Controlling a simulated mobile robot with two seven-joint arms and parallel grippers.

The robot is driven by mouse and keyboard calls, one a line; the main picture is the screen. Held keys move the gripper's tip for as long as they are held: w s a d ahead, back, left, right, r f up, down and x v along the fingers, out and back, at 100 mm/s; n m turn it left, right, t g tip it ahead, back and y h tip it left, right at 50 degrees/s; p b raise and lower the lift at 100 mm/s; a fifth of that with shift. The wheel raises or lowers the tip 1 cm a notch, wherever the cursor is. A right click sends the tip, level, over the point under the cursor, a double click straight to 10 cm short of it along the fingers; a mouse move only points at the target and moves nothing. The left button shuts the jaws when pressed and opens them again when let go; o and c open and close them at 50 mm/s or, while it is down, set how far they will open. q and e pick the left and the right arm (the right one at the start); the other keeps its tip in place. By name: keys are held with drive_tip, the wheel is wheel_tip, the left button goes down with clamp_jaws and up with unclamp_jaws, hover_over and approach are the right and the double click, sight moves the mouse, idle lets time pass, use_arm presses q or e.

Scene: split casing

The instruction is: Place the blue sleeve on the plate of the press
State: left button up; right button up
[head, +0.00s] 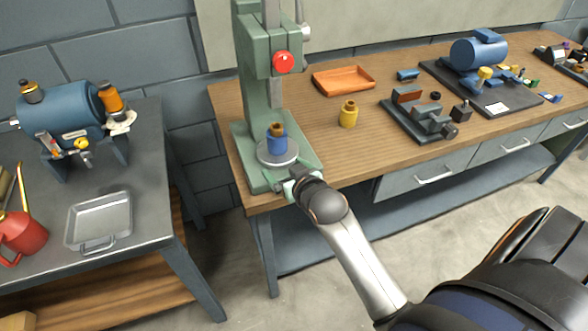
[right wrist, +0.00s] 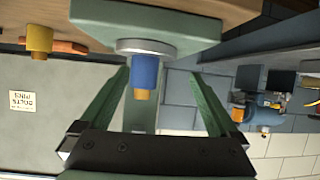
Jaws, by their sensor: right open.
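The blue sleeve (head: 277,145) stands upright on the round plate (head: 264,155) of the green press, with a brass-coloured piece (head: 277,128) in its top. The right wrist view shows the sleeve (right wrist: 145,72) upside down against the plate (right wrist: 126,46), with the brass piece (right wrist: 144,95) at its free end. My right gripper (head: 289,184) is at the front edge of the press base. It is open, and its green fingers (right wrist: 160,78) appear on either side of the sleeve with gaps, not gripping it. My left gripper is out of view.
The press (head: 255,110) stands at the left end of the wooden bench. A yellow-brass part (head: 348,114), an orange tray (head: 343,80) and a vise (head: 420,118) sit to its right.

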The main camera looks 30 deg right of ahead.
drive_tip(key=s+a+f+n+g+y, duration=0.1)
drive_tip(key=s+a+f+y, duration=0.1)
drive_tip(key=s+a+f, duration=0.3)
drive_tip(key=s+a+f+n+g+y, duration=0.2)
drive_tip(key=s+a+f, duration=0.4)
drive_tip(key=s+f, duration=0.7)
drive_tip(key=s, duration=0.3)
drive_tip(key=shift+s, duration=0.15)
idle(0.5)
